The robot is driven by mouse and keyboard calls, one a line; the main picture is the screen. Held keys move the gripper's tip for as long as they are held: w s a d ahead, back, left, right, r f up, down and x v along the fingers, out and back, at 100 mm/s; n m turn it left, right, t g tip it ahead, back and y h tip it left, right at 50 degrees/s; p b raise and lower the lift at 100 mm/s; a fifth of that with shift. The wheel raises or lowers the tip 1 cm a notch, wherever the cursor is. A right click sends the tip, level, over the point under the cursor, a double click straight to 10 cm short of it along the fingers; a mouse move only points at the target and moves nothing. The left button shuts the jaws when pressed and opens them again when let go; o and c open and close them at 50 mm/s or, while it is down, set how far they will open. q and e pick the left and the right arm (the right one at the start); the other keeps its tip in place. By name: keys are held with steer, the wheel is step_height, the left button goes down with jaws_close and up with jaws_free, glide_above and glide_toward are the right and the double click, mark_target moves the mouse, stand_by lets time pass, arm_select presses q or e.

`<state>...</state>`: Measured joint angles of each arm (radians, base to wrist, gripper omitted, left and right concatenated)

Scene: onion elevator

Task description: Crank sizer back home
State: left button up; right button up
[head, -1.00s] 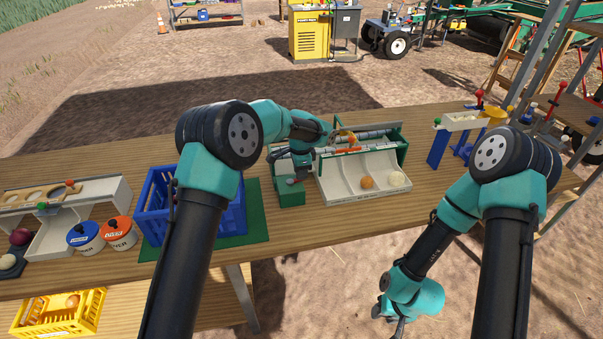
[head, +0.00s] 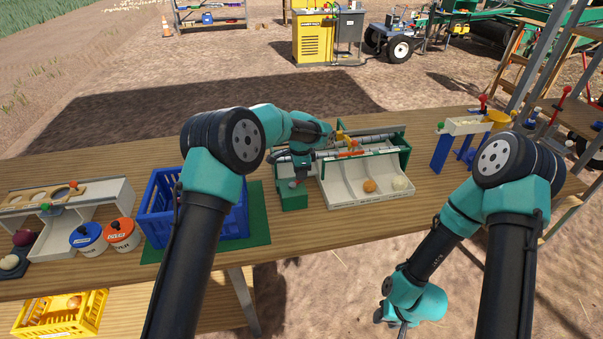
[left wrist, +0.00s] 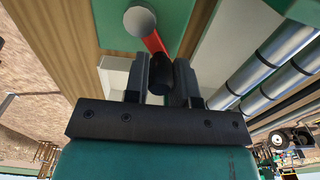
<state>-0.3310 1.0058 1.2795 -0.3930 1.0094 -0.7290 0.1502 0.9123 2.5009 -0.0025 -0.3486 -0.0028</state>
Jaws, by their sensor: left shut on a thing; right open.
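The sizer (head: 352,195) is a white and green unit with metal rollers and a divided white tray, at the middle of the table. The left wrist view shows its crank up close: a grey round hub (left wrist: 140,20), a red crank arm (left wrist: 153,43) and a black handle (left wrist: 158,78). My left gripper (left wrist: 161,76) is shut on the black handle, with a finger on either side. In the head view my own arm hides most of the crank.
An orange onion (head: 369,186) and a white onion (head: 400,183) lie in the tray. A blue crate (head: 160,215) stands left of the sizer, with blue and orange-red pails (head: 122,235) beyond. A blue-legged stand (head: 440,153) is to the right. Bare table lies between.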

arm_select(q)
steer(key=shift+a, duration=0.2)
steer(key=shift+w+a, duration=0.25)
steer(key=shift+a, duration=0.4)
stand_by(0.3)
steer(key=shift+a, duration=0.55)
